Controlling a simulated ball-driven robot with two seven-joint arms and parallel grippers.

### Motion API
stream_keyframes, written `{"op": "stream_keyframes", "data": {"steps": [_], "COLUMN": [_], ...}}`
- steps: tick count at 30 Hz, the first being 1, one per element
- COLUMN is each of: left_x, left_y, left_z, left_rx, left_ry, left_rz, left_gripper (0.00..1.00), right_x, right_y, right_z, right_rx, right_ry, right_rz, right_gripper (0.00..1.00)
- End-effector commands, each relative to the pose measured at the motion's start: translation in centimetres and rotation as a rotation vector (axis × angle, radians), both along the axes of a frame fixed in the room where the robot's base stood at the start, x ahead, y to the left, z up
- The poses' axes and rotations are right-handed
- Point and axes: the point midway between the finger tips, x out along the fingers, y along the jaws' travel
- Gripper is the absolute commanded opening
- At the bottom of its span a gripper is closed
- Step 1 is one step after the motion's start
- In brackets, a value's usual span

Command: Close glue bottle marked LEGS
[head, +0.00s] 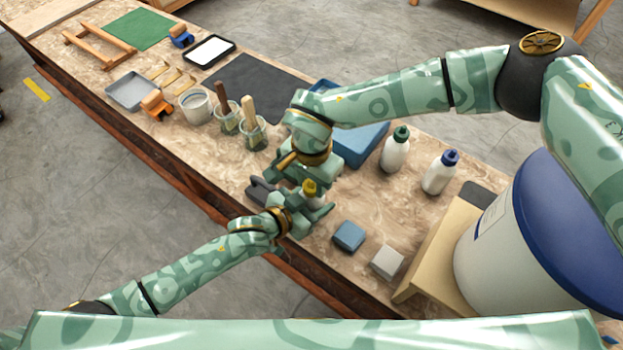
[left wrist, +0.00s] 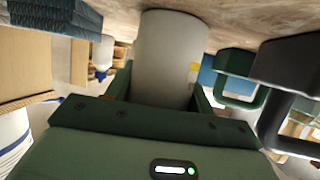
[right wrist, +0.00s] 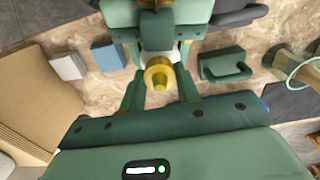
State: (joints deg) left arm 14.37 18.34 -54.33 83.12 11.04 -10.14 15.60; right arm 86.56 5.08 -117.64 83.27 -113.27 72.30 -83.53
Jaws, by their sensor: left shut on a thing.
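A white glue bottle with a yellow cap (head: 310,187) stands near the front edge of the bench. My left gripper (head: 304,208) is shut on its body, which fills the space between the fingers in the left wrist view (left wrist: 168,60). My right gripper (head: 313,172) is above the bottle, pointing down. In the right wrist view the yellow cap (right wrist: 157,76) lies between its two fingers, which are apart with a gap on each side. I cannot read any LEGS marking. Whether the cap is fully down cannot be told.
A green-capped bottle (head: 395,152) and a blue-capped bottle (head: 440,172) stand to the right. A blue block (head: 348,235) and a grey block (head: 387,262) lie near the front edge. Brush jars (head: 254,135) stand left, and a green handled tool (right wrist: 225,66) is close by.

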Motion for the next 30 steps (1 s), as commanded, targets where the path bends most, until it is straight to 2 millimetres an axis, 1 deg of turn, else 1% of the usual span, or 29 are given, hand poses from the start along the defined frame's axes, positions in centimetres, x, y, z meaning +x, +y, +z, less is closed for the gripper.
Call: {"op": "stream_keyframes", "data": {"steps": [8, 11, 15, 18, 21, 24, 30], "left_x": [0.0, 0.0, 0.0, -0.01, 0.0, -0.01, -0.02], "left_y": [-0.01, -0.01, -0.01, -0.02, -0.03, -0.03, -0.04], "left_z": [0.02, 0.02, 0.02, 0.02, 0.01, 0.01, 0.01], "left_rx": [0.001, 0.001, 0.001, 0.001, 0.001, 0.001, 0.0], "left_ry": [-0.001, -0.001, -0.001, -0.001, -0.001, -0.001, 0.0], "left_rz": [0.0, 0.0, 0.0, 0.0, 0.0, 0.0, -0.001], "left_gripper": [0.0, 0.0, 0.0, 0.0, 0.0, 0.0, 0.0], "right_x": [0.0, -0.02, -0.05, -0.04, -0.03, -0.01, -0.01], "right_y": [0.01, 0.02, 0.02, 0.04, 0.05, 0.05, 0.06], "right_z": [0.03, 0.0, -0.05, -0.02, -0.03, -0.02, -0.01], "right_rx": [0.001, 0.001, 0.001, 0.001, 0.001, 0.001, 0.002], "right_ry": [-0.001, 0.001, 0.002, 0.002, 0.0, 0.0, 0.0], "right_rz": [-0.024, -0.168, -0.507, -0.706, -0.819, -0.852, -0.849], "right_gripper": [0.03, 0.03, 0.03, 0.03, 0.03, 0.03, 0.03]}}
